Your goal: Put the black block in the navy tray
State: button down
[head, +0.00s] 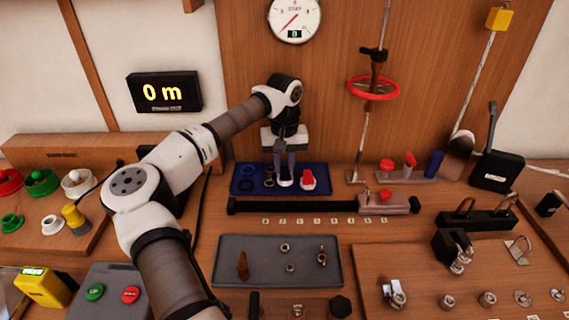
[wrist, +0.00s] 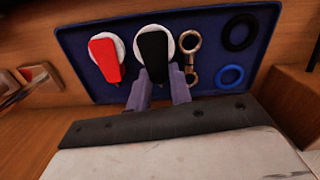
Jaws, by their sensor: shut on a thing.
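The navy tray (head: 240,187) lies at the back of the bench; it fills the upper part of the wrist view (wrist: 85,82). My gripper (head: 284,172) points down over the tray. In the wrist view my gripper's fingers (wrist: 160,78) are shut on the lower end of the black block (wrist: 153,52), which has a white round part. The block is over or on the tray's floor; I cannot tell whether it touches. In the head view its white part (head: 285,183) shows below the fingers, and the black part is mostly hidden.
Also in the tray are a red block (wrist: 105,58) close beside the black one, a metal link (wrist: 190,45), a black ring (wrist: 240,32) and a blue ring (wrist: 229,77). A dark rail (head: 290,206) runs in front. A grey tray (head: 280,270) holds small hardware.

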jog(key=shift+w+f+p, duration=0.15)
jog(key=shift+f+p, duration=0.2)
jog(key=shift+f, duration=0.25)
jog(key=shift+f, duration=0.1)
jog(key=c, duration=1.5)
grip_release()
jog(key=shift+f, duration=0.1)
jog(key=shift+c, duration=0.2)
jog(key=shift+w+r+b, duration=0.15)
jog(key=shift+r+b, duration=0.9)
jog(key=shift+r, duration=2.9)
